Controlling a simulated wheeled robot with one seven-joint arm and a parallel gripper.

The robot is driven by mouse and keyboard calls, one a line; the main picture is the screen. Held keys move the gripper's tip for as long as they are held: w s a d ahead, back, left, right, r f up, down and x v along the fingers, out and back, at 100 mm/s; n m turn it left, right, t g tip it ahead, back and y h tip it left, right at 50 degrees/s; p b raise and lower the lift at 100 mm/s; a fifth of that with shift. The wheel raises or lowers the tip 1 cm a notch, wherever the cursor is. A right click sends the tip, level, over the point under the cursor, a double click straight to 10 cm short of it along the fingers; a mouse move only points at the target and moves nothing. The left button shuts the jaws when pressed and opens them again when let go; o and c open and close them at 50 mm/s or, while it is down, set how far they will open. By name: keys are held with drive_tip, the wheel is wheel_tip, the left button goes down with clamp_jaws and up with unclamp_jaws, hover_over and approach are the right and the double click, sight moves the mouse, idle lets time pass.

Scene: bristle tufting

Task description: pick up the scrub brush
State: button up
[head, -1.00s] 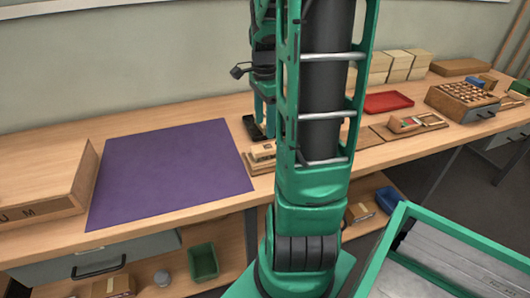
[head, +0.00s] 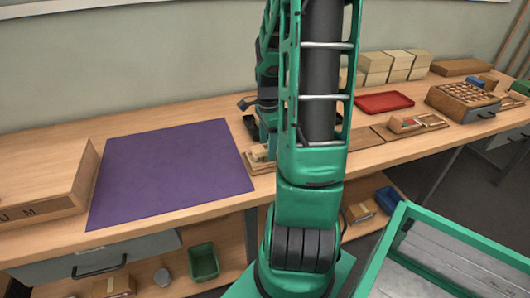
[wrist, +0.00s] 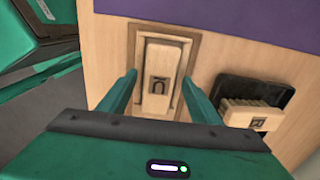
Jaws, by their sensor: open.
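My gripper (wrist: 160,77) is open and points down at the bench in the wrist view. Between its fingers lies a pale wooden block (wrist: 160,80) with a dark U-like mark, set in a shallow wooden tray (wrist: 190,52). To the right, a second pale block (wrist: 250,117) with a small dark-marked label and a notched edge rests partly on a black tray (wrist: 262,88). I cannot tell for sure which block is the scrub brush, as undersides are hidden. In the head view, the first block (head: 259,155) shows just left of my arm, which hides much of that area.
A purple mat (head: 170,170) covers the bench beside the trays, with a wooden box (head: 50,190) at far left. A red tray (head: 384,103), stacked pale blocks (head: 398,62) and a gridded wooden box (head: 462,102) stand to the right.

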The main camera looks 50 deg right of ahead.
drive_tip(key=shift+f, duration=0.4)
drive_tip(key=shift+c, duration=0.4)
drive_tip(key=c, duration=1.1)
drive_tip(key=shift+r, duration=0.1)
